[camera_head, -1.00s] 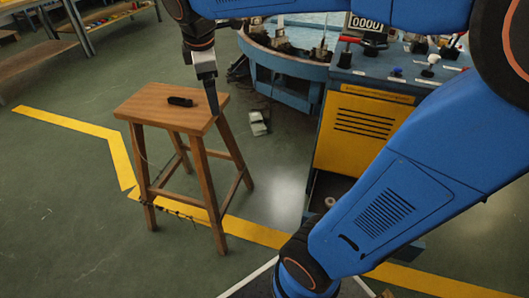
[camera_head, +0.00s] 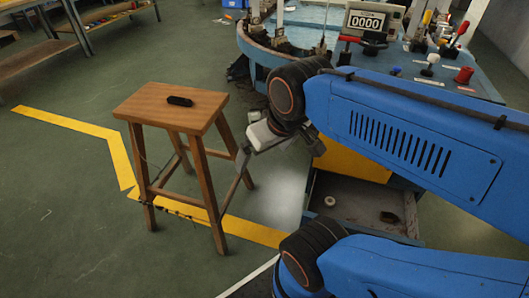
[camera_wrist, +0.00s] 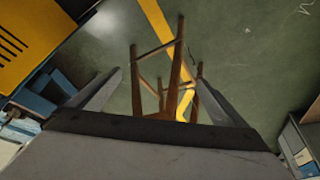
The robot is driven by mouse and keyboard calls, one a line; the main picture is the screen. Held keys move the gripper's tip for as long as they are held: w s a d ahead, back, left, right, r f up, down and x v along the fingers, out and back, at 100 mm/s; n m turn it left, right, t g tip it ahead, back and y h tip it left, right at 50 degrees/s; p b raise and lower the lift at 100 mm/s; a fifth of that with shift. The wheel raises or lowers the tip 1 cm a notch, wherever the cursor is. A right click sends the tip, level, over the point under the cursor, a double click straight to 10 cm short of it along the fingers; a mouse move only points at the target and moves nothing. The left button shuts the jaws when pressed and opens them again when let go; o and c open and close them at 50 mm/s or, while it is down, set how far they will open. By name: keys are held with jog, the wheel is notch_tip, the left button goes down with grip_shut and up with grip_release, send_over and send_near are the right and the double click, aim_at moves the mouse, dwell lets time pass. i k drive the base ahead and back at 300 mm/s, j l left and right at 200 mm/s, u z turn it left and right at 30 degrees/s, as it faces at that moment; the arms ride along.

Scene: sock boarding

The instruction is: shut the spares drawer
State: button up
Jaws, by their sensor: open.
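The spares drawer (camera_head: 352,190) is a grey open-topped drawer low in the blue machine, below a yellow slotted panel (camera_head: 352,160). It stands pulled out, with a pale roll (camera_head: 330,201) and a small dark item (camera_head: 389,217) inside. My arm hides part of its near side. My gripper (camera_head: 268,146) is up and left of the drawer, between it and the stool, touching neither as far as I can see. In the wrist view my gripper (camera_wrist: 158,78) has its fingers wide apart with nothing between them. The yellow panel (camera_wrist: 25,40) shows there at upper left.
A wooden stool (camera_head: 160,106) with a black object (camera_head: 179,100) on its seat stands left of the drawer. The blue machine (camera_head: 450,80) carries levers and a counter (camera_head: 366,22). A yellow floor line (camera_head: 120,160) runs under the stool. The floor between stool and machine is mostly clear.

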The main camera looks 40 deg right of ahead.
aim_at(358, 206)
jog(key=k+l+z, duration=0.3)
jog(key=i+z, duration=0.1)
jog(key=z, duration=0.3)
jog(key=j+z, duration=0.15)
jog(key=z, duration=0.2)
jog(key=j+z, duration=0.15)
jog(key=z, duration=0.25)
jog(key=i+j+z, duration=0.1)
jog(key=z, duration=0.25)
jog(key=l+u, duration=0.2)
jog(key=l, duration=0.25)
jog(key=l+u, duration=0.2)
jog(key=l, duration=0.2)
jog(key=k+l+u, duration=0.1)
jog(key=l+u, duration=0.15)
jog(key=l, duration=0.2)
jog(key=k+l+u, duration=0.2)
jog(key=l, duration=0.2)
jog(key=l+u, duration=0.2)
jog(key=l, duration=0.25)
jog(key=k+l+u, duration=0.2)
jog(key=l, duration=0.15)
